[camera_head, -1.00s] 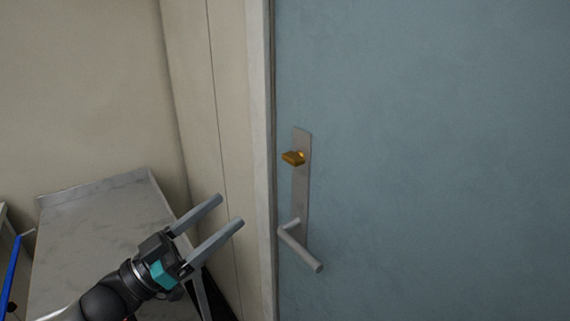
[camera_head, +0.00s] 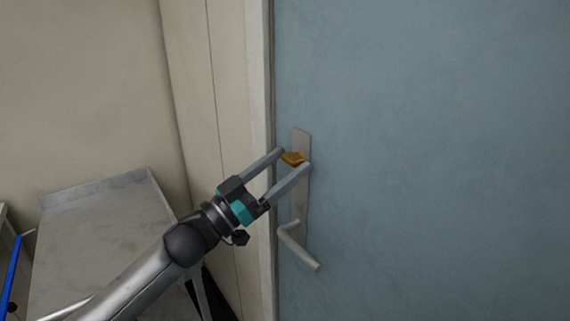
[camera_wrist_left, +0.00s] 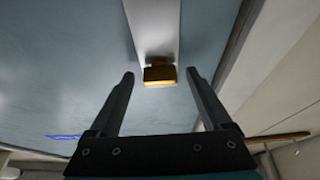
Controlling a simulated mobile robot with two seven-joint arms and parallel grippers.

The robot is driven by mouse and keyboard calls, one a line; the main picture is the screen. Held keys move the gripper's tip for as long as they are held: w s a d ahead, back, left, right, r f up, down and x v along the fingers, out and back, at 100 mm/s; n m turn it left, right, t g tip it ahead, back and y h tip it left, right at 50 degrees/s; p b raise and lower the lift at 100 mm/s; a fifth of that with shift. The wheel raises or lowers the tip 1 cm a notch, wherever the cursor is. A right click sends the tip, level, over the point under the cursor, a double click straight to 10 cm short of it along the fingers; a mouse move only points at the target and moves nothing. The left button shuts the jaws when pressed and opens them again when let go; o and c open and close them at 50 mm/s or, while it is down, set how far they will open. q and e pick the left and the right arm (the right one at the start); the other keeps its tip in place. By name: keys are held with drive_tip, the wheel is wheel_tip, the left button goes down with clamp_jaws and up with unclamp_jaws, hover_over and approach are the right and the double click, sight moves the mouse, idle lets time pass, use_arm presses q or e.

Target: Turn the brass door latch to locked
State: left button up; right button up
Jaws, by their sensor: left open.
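The brass latch (camera_head: 292,158) sits on the upper part of a grey metal plate (camera_head: 301,190) on the blue door (camera_head: 430,160). My left gripper (camera_head: 294,158) is open, with its fingertips on either side of the latch in the head view. In the left wrist view the latch (camera_wrist_left: 160,74) shows between and just beyond the two fingertips (camera_wrist_left: 160,75), with gaps on both sides. I cannot tell whether a finger touches it. The latch's wide face lies across the plate in the wrist view. My right gripper is not in view.
A grey lever handle (camera_head: 299,249) sticks out from the plate below the latch. The pale door frame (camera_head: 259,100) runs close on the left. A grey marble-like table (camera_head: 95,225) stands at the lower left, with a blue bar (camera_head: 13,268) beside it.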

use_arm(q)
drive_tip(key=shift+w+d, duration=0.15)
clamp_jaws()
idle(0.7)
